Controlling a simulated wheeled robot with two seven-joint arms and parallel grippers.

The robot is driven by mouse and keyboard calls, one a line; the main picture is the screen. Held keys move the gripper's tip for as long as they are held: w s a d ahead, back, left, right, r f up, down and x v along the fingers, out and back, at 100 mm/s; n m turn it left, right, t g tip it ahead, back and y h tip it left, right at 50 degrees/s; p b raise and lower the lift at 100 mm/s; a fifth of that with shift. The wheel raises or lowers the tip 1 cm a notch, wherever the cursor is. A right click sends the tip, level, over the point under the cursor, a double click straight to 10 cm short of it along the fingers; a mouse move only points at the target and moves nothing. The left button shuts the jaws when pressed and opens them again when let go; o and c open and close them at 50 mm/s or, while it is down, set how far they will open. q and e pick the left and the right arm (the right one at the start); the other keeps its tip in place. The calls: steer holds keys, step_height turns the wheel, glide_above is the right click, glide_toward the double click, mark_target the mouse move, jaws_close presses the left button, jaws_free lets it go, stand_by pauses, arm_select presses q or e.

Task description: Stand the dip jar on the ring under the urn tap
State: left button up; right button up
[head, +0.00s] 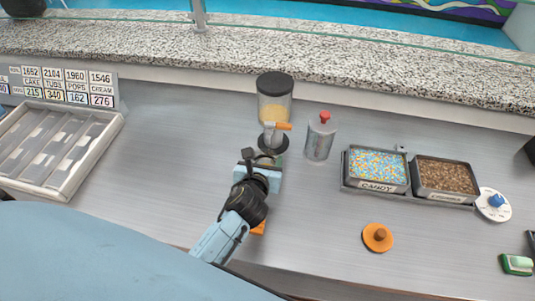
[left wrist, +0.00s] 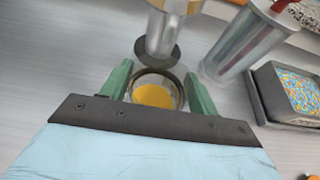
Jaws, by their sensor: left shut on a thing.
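The urn (head: 275,100), clear with a black lid and yellow contents, stands at the back of the counter. Its tap (head: 283,126) has an orange handle. Under the tap is a dark round ring (head: 274,143), which also shows in the left wrist view (left wrist: 172,59). My left gripper (head: 270,162) is just in front of the ring. Its green fingers (left wrist: 158,92) are shut on the dip jar (left wrist: 154,96), a round jar with yellow-orange contents seen from above. The jar looks close in front of the ring; any contact is unclear. My arm mostly hides it in the head view. My right gripper is out of view.
A grey bottle with a red cap (head: 319,136) stands close right of the urn. Topping bins, candy (head: 376,170) and brown bits (head: 445,178), are farther right. An orange knobbed lid (head: 378,238) lies in front.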

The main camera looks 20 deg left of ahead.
mark_target(267, 154)
arm_select(q)
steer(key=w, duration=0.2)
steer(key=w+a, duration=0.1)
steer(key=w, duration=0.1)
steer(key=shift+w+r, duration=0.1)
steer(key=shift+r, duration=0.05)
steer(key=shift+f, duration=0.65)
steer(key=shift+s, duration=0.25)
steer(key=o, duration=0.7)
steer(key=shift+f, duration=0.2)
steer(key=o, duration=0.4)
steer(key=shift+o, duration=0.2)
